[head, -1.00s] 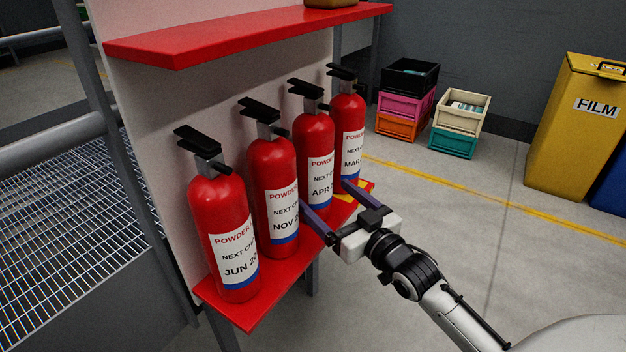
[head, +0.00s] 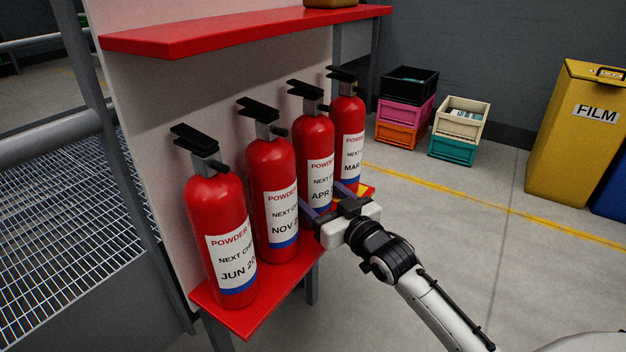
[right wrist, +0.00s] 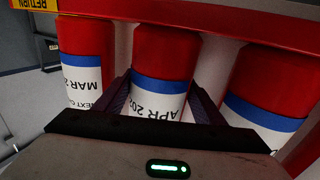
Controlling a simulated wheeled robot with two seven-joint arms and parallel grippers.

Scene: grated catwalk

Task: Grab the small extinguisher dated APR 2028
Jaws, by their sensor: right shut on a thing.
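Several red extinguishers stand upright in a row on a red shelf (head: 243,313). The extinguisher labelled APR (head: 314,137) is third from the left. In the right wrist view the APR extinguisher (right wrist: 165,55) appears upside down, its year partly cut off. My right gripper (head: 328,203) is shut on the lower part of the APR extinguisher, with one finger on each side. Its fingers also show in the right wrist view (right wrist: 160,103). The JUN (head: 218,215), NOV (head: 270,170) and MAR (head: 347,120) extinguishers stand beside it. My left gripper is not in view.
A red upper shelf (head: 240,30) overhangs the extinguishers. Stacked crates (head: 405,105) and a yellow FILM bin (head: 575,130) stand behind to the right. The floor to the right is open. A metal rail (head: 50,140) runs at the left.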

